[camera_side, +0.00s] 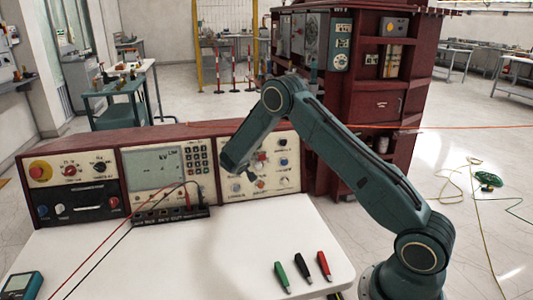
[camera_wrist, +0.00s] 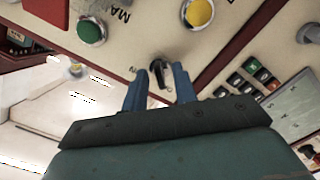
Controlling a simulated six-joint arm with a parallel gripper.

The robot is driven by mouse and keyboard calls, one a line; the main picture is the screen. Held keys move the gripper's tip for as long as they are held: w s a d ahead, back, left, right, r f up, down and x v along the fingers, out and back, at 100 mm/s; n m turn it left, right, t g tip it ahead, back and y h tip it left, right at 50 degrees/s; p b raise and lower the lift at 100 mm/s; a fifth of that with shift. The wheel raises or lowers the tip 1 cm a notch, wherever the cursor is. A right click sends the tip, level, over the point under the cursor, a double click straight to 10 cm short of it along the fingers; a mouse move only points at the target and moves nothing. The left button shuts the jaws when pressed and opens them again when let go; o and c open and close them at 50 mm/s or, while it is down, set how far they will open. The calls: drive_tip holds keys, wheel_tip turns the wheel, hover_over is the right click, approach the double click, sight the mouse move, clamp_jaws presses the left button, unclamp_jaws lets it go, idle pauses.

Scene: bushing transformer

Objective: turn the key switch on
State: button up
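My gripper (camera_wrist: 160,72) shows in the wrist view with its two blue fingers spread apart. A small dark key-like part (camera_wrist: 157,65), probably the key switch, stands on the cream panel between the fingertips. Whether the fingers touch it cannot be told. In the side view my gripper (camera_side: 252,173) is in front of the right-hand panel (camera_side: 290,165) of the console, and it hides the key switch there.
A green button (camera_wrist: 91,30) and a yellow button (camera_wrist: 199,12) sit near the fingers. The keypad (camera_side: 195,158) and display (camera_side: 153,167) are left of the gripper in the side view. Green, black and red probes (camera_side: 302,266) lie on the white table (camera_side: 200,260).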

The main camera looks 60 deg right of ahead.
clamp_jaws()
drive_tip(key=shift+m, duration=0.3)
drive_tip(key=m, duration=0.8)
drive_tip(key=m+t+y, duration=0.1)
drive_tip(key=m, duration=0.7)
drive_tip(key=shift+m, duration=0.3)
idle(0.3)
drive_tip(key=shift+o, duration=0.2)
unclamp_jaws()
